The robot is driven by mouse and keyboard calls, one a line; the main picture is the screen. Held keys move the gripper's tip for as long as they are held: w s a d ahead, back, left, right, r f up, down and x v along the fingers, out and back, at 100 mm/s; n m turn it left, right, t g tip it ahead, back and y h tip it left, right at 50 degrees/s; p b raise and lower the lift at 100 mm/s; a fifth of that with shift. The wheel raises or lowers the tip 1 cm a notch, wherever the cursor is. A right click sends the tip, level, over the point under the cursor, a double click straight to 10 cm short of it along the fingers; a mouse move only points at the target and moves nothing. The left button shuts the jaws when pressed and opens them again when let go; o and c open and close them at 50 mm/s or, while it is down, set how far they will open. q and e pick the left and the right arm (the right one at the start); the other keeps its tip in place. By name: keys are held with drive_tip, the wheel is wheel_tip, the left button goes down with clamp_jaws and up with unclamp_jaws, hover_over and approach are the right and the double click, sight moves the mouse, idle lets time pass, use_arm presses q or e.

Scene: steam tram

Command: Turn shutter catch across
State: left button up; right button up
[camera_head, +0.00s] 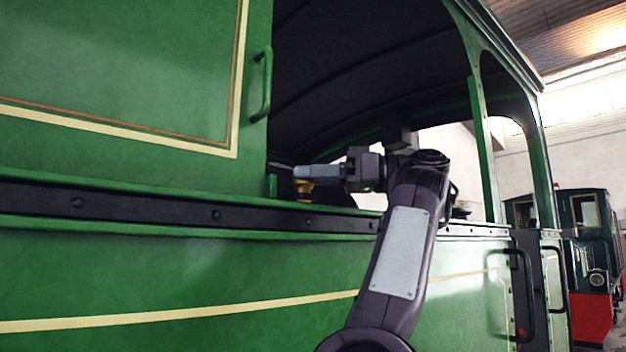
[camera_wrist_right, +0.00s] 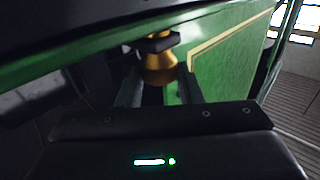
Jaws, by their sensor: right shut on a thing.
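The brass shutter catch (camera_wrist_right: 160,66) sits between the two fingers of my right gripper in the right wrist view, with a dark collar above the brass part. In the head view a small bit of the brass catch (camera_head: 303,187) shows below the fingers, at the lower corner of the cab opening. My right gripper (camera_head: 304,172) reaches in from the right, level and pointing left, shut on the catch. The fingers hide most of the catch in the head view, so I cannot tell its turn angle. My left gripper is not in view.
The green shutter panel (camera_head: 120,70) with a green grab handle (camera_head: 263,85) stands left of the opening. A dark riveted rail (camera_head: 150,206) runs just below the gripper. Cab posts (camera_head: 483,140) rise at the right. Another vehicle (camera_head: 590,260) stands far right.

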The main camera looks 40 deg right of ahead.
drive_tip(key=shift+f, duration=0.1)
idle(0.3)
drive_tip(key=o, duration=1)
drive_tip(key=b+v, duration=0.4)
drive_tip(key=v, duration=0.3)
drive_tip(key=shift+s+d, duration=0.2)
drive_tip(key=shift+d, duration=0.05)
drive_tip(key=shift+w+a, duration=0.1)
